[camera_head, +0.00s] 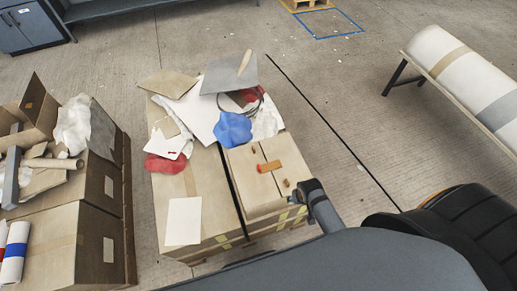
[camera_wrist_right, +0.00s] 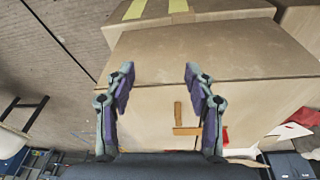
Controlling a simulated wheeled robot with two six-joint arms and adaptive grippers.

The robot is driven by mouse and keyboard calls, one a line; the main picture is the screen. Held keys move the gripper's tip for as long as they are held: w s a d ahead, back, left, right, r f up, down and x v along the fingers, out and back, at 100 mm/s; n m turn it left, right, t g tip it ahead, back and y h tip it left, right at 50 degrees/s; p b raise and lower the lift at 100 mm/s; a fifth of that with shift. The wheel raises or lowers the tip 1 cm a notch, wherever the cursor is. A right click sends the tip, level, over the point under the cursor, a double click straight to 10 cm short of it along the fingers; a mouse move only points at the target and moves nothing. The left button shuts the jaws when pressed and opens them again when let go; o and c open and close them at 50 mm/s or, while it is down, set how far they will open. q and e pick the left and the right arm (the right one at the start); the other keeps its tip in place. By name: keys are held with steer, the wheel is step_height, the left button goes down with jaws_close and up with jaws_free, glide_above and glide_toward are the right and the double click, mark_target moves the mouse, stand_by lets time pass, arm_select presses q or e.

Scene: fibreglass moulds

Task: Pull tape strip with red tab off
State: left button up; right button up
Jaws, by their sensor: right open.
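In the head view a closed cardboard box (camera_head: 243,170) stands in the middle, with a pale seam along its top. A short orange-brown tape strip (camera_head: 268,166) lies across the seam, with a reddder patch at one end. Small brown pieces show above and below it. In the right wrist view the strip (camera_wrist_right: 187,131) lies on the box top beside a short brown upright piece. A red patch (camera_wrist_right: 225,137) shows by the right finger, partly hidden. My right gripper (camera_wrist_right: 158,70) is open and empty, above the box. In the head view its fingers are not clear. My left gripper is not in view.
A larger carton (camera_head: 190,187) stands to the left, with a white sheet on it. Blue (camera_head: 233,129) and red (camera_head: 165,166) crumpled pieces and a grey board (camera_head: 229,73) lie on the boxes. A padded roll (camera_head: 470,78) rests on a bench at right. The floor between is clear.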

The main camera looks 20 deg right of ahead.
mark_target(258, 167)
steer(key=w+a+r+m+p, duration=0.1)
steer(key=w+r+m, duration=0.1)
steer(key=w+m, duration=0.1)
steer(key=w+a+r+m+p, duration=0.1)
steer(key=w+a+r+m, duration=0.1)
steer(key=w+m, duration=0.1)
steer(key=w+a+r+m+g+p, duration=0.1)
steer(key=w+a+r+m, duration=0.1)
steer(key=w+m, duration=0.1)
steer(key=shift+w, duration=0.8)
steer(key=w+a+r+m, duration=0.1)
steer(key=w+a+m, duration=0.1)
steer(key=w+a+r+m+g+p, duration=0.1)
steer(key=w+a+r+m, duration=0.2)
steer(key=w+a+m, duration=0.1)
steer(key=w+m, duration=0.1)
steer(key=shift+r+y, duration=0.35)
steer(key=shift+y, duration=0.05)
step_height(258, 167, down, 10)
steer(key=b, duration=1)
steer(key=shift+w+a+r, duration=0.1)
steer(key=shift+r, duration=0.1)
jaws_close()
